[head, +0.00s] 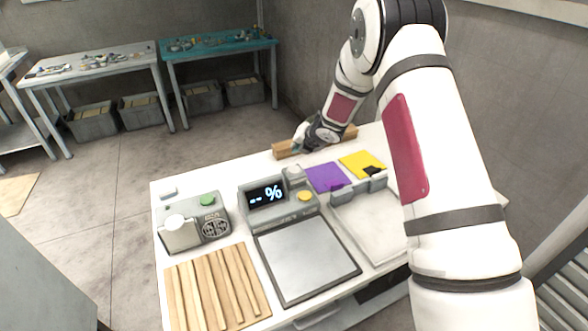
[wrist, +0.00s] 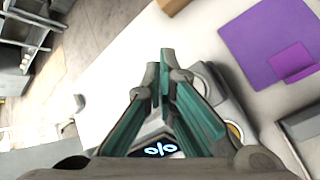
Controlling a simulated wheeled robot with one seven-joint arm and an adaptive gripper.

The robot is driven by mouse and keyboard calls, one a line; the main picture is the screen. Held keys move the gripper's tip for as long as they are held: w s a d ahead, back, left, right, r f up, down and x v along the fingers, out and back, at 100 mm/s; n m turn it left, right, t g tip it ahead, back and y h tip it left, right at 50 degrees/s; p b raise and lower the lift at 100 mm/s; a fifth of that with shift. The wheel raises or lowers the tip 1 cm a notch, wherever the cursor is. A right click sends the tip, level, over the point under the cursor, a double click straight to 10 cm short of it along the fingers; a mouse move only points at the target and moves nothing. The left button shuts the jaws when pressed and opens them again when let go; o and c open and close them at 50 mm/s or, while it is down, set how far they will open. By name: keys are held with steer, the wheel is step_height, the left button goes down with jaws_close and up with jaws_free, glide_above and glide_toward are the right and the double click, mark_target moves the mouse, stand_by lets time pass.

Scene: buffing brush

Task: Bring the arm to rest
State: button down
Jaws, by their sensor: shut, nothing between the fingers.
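My white arm with red panels comes in from the right of the head view and bends down over the table's back. It hides part of the table's right side. I cannot make out a brush in either view.
On the table are a display unit (head: 283,210), a grey device with a green button (head: 208,201), a slatted wooden board (head: 217,287), a metal plate (head: 305,258), a purple mat (head: 326,178) and a yellow mat (head: 357,161). Two benches (head: 95,63) (head: 220,46) stand behind; floor between is clear.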

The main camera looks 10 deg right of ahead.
steer(key=s+d+r+m+h, duration=0.2)
steer(key=r+m, duration=0.2)
steer(key=r, duration=0.4)
steer(key=s+d+r+m+h, duration=0.1)
steer(key=s+d+r+m, duration=0.2)
steer(key=r, duration=0.5)
steer(key=s+r+m+h, duration=0.2)
steer(key=s+r+m, duration=0.6)
steer(key=s+r, duration=0.25)
steer(key=s+a+m+g+y, duration=0.1)
steer(key=s+a+m, duration=0.2)
steer(key=s+m, duration=0.4)
steer(key=s+a+r+m+g+y+b, duration=0.1)
steer(key=s+m, duration=0.7)
steer(key=s, duration=1.7)
steer(key=shift+a+r+g, duration=0.2)
steer(key=shift+a+g, duration=0.4)
steer(key=shift+a, duration=0.3)
